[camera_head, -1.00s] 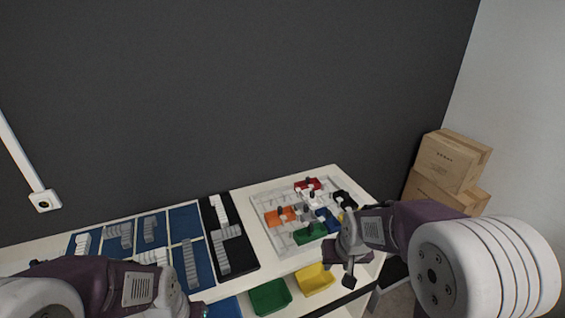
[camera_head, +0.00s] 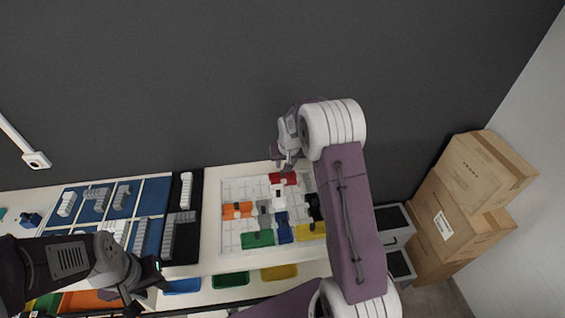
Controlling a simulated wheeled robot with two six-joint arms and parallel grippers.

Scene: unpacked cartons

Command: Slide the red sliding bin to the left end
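The red sliding bin (camera_head: 284,179) sits at the back of the white slide board (camera_head: 232,186), right of the board's middle. Free board shows to its left. My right gripper (camera_head: 284,164) is just above and behind the red bin, pointing down. Its fingers are small and partly hidden, so I cannot tell whether they touch the bin or are open. My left gripper (camera_head: 143,286) is at the table's front left, away from the board, with its fingers apart and empty.
Orange (camera_head: 237,210), white (camera_head: 278,191), green (camera_head: 257,239), blue (camera_head: 284,229), black (camera_head: 314,208) and yellow (camera_head: 311,231) bins share the board. A blue panel with grey blocks (camera_head: 96,203) lies left. Cartons (camera_head: 462,225) stand right. My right arm covers the board's right edge.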

